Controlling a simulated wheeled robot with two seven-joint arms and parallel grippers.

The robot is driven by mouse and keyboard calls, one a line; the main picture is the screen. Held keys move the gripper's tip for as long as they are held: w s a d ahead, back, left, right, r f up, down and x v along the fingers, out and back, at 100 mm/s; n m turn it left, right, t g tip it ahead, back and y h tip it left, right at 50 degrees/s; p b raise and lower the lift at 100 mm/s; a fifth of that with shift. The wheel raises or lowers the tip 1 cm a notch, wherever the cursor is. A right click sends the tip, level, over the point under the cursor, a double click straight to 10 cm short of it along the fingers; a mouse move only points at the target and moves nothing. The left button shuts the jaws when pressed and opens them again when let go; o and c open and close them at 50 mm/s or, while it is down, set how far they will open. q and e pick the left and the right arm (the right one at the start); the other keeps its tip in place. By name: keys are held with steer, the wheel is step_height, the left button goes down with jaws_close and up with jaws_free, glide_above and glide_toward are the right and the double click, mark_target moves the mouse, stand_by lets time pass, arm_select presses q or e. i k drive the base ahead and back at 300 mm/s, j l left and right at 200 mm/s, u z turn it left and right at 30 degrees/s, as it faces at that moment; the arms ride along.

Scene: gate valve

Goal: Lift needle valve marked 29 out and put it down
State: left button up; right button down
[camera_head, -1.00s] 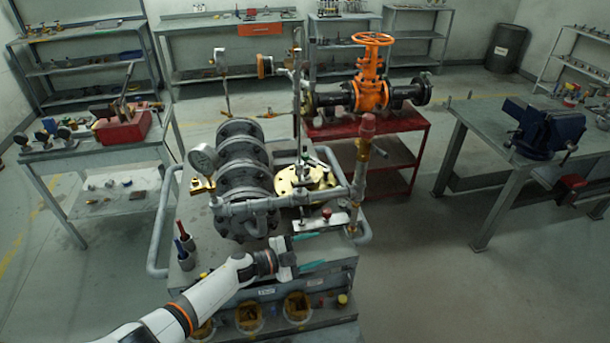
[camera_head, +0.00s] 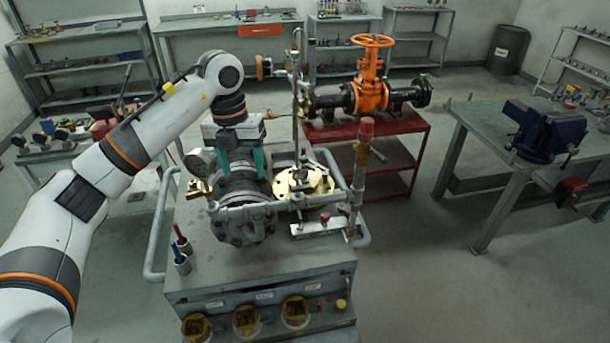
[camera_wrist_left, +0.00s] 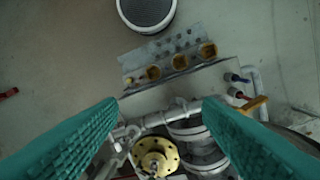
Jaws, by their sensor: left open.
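My left gripper (camera_head: 240,163) is open and empty, pointing down above the dark flanged pipe body (camera_head: 243,205) on the grey cart. Its two teal fingers also show wide apart in the wrist view (camera_wrist_left: 160,112), with a brass flange (camera_wrist_left: 155,155) visible between and below them. A small fitting with a red knob (camera_head: 325,216) sits on a pale plate in front of the brass flange (camera_head: 303,182). No mark 29 is readable, so I cannot tell which part is the needle valve. My right gripper is not in view.
A pressure gauge (camera_head: 199,162) and grey piping (camera_head: 260,207) cross the cart. A tall post with a red cap (camera_head: 366,128) stands at its right. An orange gate valve (camera_head: 371,90) stands on a red trolley behind.

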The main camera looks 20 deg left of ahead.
mark_target(305, 172)
steer(key=i, duration=1.4)
